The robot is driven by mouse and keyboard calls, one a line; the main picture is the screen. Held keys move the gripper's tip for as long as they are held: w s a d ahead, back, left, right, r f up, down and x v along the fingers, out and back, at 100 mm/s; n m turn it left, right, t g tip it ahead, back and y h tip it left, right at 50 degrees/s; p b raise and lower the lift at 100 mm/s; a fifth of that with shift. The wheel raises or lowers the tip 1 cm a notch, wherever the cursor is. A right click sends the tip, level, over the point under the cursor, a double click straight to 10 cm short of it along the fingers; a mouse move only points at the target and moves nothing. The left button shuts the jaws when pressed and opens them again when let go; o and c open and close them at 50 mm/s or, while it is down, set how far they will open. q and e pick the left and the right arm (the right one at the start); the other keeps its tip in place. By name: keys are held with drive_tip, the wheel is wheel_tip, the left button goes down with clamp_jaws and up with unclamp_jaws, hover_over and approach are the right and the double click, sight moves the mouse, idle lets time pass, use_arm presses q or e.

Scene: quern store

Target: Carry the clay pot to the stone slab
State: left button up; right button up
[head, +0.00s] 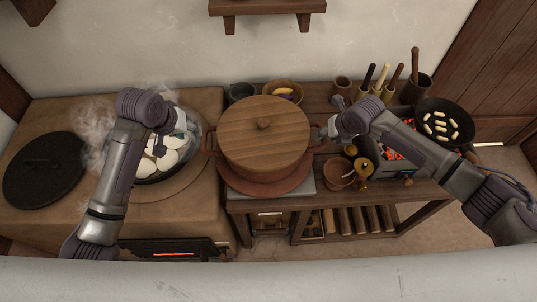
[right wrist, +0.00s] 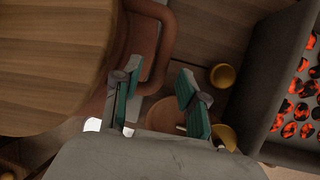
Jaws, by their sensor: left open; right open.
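The clay pot (head: 222,172) is reddish brown with a round wooden lid (head: 264,135) and a loop handle on each side. It appears above a reddish round dish (head: 292,186), over the grey stone slab (head: 238,206); I cannot tell whether it touches them. My left gripper (head: 176,135) is open over the steaming pan, left of the pot's left handle. My right gripper (head: 325,131) is open at the pot's right handle. In the right wrist view, the right handle (right wrist: 163,48) lies near the spread fingertips (right wrist: 155,85), not gripped.
A steaming pan (head: 150,178) of white pieces and a black lid (head: 45,168) are on the stove at left. A brazier (head: 385,166) with glowing coals, a black frying pan (head: 458,112) and small bowls (head: 338,173) crowd the right. Cups and a fruit bowl (head: 285,91) stand behind.

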drive_tip(key=v, duration=0.8)
drive_tip(key=shift+r, duration=0.15)
drive_tip(key=shift+s, duration=0.1)
